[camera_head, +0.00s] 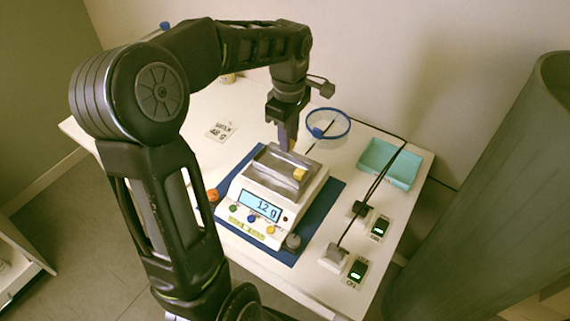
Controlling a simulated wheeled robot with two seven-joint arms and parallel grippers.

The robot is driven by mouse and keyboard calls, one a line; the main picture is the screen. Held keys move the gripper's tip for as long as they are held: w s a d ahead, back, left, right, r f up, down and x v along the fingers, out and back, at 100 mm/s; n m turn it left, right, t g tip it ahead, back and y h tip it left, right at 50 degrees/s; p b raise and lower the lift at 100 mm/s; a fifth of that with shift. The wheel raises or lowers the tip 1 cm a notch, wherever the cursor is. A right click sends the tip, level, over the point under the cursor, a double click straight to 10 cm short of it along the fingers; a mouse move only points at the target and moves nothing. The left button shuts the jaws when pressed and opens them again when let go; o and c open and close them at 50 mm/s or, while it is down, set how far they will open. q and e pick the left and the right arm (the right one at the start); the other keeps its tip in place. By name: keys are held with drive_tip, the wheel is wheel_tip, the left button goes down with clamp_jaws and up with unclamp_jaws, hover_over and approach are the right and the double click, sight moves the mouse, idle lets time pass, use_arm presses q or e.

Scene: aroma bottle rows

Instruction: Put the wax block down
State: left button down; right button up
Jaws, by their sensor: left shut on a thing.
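A small yellow wax block (299,174) shows at the metal pan of the white scale (232,193), towards the pan's right side. The scale's lit display reads about 12 g. My left gripper (291,148) points down over the back of the pan. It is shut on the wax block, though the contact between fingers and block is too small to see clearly. Whether the block rests fully on the pan cannot be told. My right gripper is not in view.
The scale stands on a blue mat (327,197). A blue-rimmed round dish (347,133) and a teal tray (389,164) lie behind and right. Dark switches with green lights (379,227) and cables occupy the right side. A printed label (221,132) lies on the clear white table at left.

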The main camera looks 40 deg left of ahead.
use_arm(q)
hover_over(288, 171)
wheel_tip(288, 171, down, 5)
drive_tip(key=shift+r, duration=0.1)
drive_tip(key=shift+f+p, duration=0.35)
drive_tip(key=shift+f, duration=1.55)
drive_tip(key=shift+f, duration=0.1)
drive_tip(key=shift+f, duration=0.2)
drive_tip(key=c, duration=1.5)
unclamp_jaws()
drive_tip(key=shift+r, duration=0.15)
drive_tip(key=shift+c, duration=0.2)
drive_tip(key=shift+r, duration=0.1)
